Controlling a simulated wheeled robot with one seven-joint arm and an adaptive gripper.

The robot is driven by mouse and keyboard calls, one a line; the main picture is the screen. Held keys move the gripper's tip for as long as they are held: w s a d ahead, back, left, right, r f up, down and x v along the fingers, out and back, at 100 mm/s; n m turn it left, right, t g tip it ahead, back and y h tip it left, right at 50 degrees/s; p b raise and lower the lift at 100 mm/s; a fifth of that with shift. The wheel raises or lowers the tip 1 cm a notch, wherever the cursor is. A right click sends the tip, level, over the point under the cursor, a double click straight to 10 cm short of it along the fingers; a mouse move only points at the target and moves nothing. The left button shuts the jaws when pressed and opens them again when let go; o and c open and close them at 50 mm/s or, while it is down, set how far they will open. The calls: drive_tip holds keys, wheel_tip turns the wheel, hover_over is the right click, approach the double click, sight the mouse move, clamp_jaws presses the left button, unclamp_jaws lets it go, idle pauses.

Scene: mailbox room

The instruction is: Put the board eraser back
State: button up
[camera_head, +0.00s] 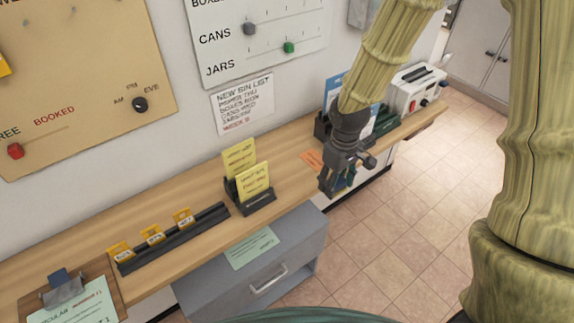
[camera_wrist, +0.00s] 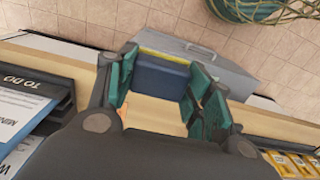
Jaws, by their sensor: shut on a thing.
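My gripper (camera_head: 338,184) hangs at the front edge of the wooden shelf (camera_head: 290,150), right of the yellow card holder. In the wrist view the teal finger pads of my gripper (camera_wrist: 163,88) are closed on a dark blue block with a yellow strip along its far edge, which looks like the board eraser (camera_wrist: 162,76). In the head view the gripper mostly hides this block. The shelf surface shows beneath it in the wrist view.
On the shelf are a clipboard (camera_head: 68,298), a black rail (camera_head: 175,240) with yellow tags, a black holder (camera_head: 258,203) with yellow cards, an orange strip (camera_head: 311,161) and a white appliance (camera_head: 416,88). A grey drawer cabinet (camera_head: 262,262) stands below.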

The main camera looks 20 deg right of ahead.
drive_tip(key=w+a+p, duration=0.1)
drive_tip(key=w+a, duration=0.2)
drive_tip(key=w, duration=0.1)
drive_tip(key=w+a+p, duration=0.2)
drive_tip(key=w+a, duration=0.1)
drive_tip(key=w, duration=0.1)
drive_tip(key=w+a+f+p, duration=0.1)
drive_tip(key=w+a+p, duration=0.1)
drive_tip(key=w, duration=0.2)
drive_tip(key=shift+a, duration=0.4)
drive_tip(key=shift+s+f+p, duration=0.15)
drive_tip(key=shift+f+p, duration=0.25)
drive_tip(key=shift+f, duration=0.15)
drive_tip(key=shift+f+p, duration=0.55)
drive_tip(key=shift+f, duration=0.7)
drive_tip(key=o, duration=1)
drive_tip(key=shift+r, duration=0.1)
wheel_tip(320, 180, up, 12)
drive_tip(key=b, duration=0.4)
